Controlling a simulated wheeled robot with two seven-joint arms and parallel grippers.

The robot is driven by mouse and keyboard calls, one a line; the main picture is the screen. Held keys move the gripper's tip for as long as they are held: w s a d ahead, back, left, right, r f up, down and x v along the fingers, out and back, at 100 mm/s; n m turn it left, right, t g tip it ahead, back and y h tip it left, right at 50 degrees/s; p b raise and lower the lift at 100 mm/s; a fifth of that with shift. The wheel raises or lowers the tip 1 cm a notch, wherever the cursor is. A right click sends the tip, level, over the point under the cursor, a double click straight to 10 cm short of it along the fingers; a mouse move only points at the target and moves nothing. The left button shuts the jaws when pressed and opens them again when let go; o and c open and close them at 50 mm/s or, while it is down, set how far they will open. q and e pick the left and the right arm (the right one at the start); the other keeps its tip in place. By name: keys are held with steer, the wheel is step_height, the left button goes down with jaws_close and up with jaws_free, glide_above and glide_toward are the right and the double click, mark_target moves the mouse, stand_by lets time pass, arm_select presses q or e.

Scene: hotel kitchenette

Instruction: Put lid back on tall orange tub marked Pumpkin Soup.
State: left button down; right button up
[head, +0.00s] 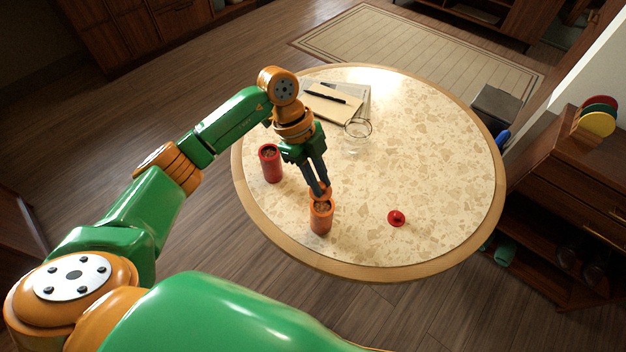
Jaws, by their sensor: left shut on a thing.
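The tall orange tub (320,224) stands upright near the front edge of the round table, its top open and brown contents showing. No marking can be read on it. My left gripper (320,188) points down and is shut on a small orange lid (319,195). The lid is at the far side of the tub's mouth in the picture and looks tilted; I cannot tell whether it touches the rim. The fingers partly hide the lid. My right gripper is not in view.
A red tub (271,167), open, stands left of my left gripper. A glass (357,133), a notepad (325,108) and a pen (326,97) are farther back. The table's right side is clear.

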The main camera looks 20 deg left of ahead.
arm_select(q)
steer(key=shift+w+d+f+b, duration=0.25)
steer(key=shift+f+b, duration=0.15)
steer(key=shift+f, duration=0.1)
steer(key=shift+w+d+f+b, duration=0.2)
steer(key=shift+f+b, duration=0.15)
steer(key=shift+f, duration=0.15)
steer(key=f+b, duration=0.3)
steer(key=shift+s+a, duration=0.15)
steer(key=shift+a, duration=0.05)
steer(key=shift+f+b, duration=0.5)
steer(key=shift+f, duration=0.3)
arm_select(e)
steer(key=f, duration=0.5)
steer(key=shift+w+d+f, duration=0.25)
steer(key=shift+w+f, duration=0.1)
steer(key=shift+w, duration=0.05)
arm_select(q)
steer(key=shift+r, duration=0.1)
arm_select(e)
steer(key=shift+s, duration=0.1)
arm_select(q)
steer(key=shift+p, duration=0.45)
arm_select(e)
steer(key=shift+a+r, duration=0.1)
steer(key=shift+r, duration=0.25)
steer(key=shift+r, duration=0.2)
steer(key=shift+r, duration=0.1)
